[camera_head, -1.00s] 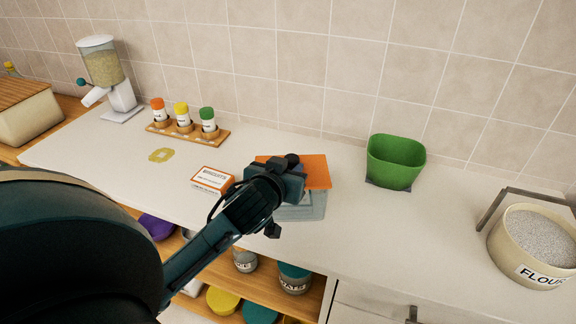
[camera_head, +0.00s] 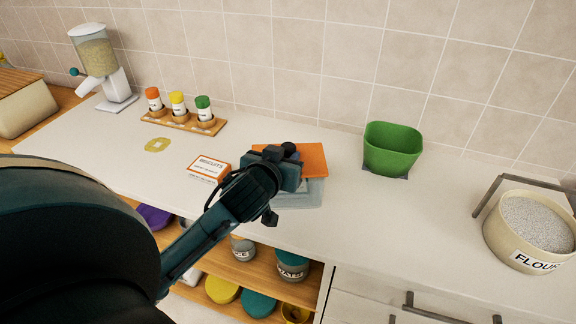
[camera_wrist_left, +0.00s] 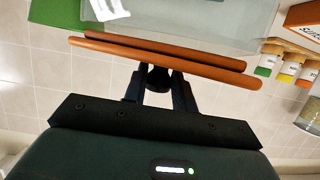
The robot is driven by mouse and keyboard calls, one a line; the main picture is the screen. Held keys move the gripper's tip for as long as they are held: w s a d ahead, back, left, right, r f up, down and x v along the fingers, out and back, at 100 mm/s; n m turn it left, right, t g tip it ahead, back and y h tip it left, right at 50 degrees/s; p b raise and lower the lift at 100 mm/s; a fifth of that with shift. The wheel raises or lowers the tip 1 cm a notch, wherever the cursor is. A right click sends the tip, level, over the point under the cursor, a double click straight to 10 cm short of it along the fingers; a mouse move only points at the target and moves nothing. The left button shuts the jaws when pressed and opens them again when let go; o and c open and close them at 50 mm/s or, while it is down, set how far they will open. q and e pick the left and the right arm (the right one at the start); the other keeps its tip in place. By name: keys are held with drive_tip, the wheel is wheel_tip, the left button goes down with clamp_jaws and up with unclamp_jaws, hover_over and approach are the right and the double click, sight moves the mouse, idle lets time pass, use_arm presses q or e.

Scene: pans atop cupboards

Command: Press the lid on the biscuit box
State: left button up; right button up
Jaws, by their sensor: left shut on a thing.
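The biscuit box (camera_head: 300,196) is a pale blue-grey, see-through box on the white counter, mostly hidden behind my left gripper. The flat orange lid (camera_head: 312,160) lies over its top, slightly askew in the head view. In the left wrist view, the lid (camera_wrist_left: 205,66) shows edge-on at my fingertips (camera_wrist_left: 160,78), against the box (camera_wrist_left: 205,25). I cannot tell whether the lid is fully seated. My right gripper is not in view.
A green bin (camera_head: 392,150) is to the right, and a flour tub (camera_head: 535,222) farther right. A spice rack (camera_head: 187,122) stands behind on the left. The counter between box and flour is clear.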

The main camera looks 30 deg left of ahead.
use_arm(q)
drive_tip(key=shift+f, duration=0.4)
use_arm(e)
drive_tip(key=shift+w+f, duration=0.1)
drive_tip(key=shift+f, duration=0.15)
use_arm(q)
drive_tip(key=shift+f+b, duration=0.35)
drive_tip(key=shift+b, duration=0.1)
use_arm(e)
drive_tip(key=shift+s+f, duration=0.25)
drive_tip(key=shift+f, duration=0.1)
use_arm(q)
drive_tip(key=o, duration=1.1)
drive_tip(key=shift+c, duration=0.2)
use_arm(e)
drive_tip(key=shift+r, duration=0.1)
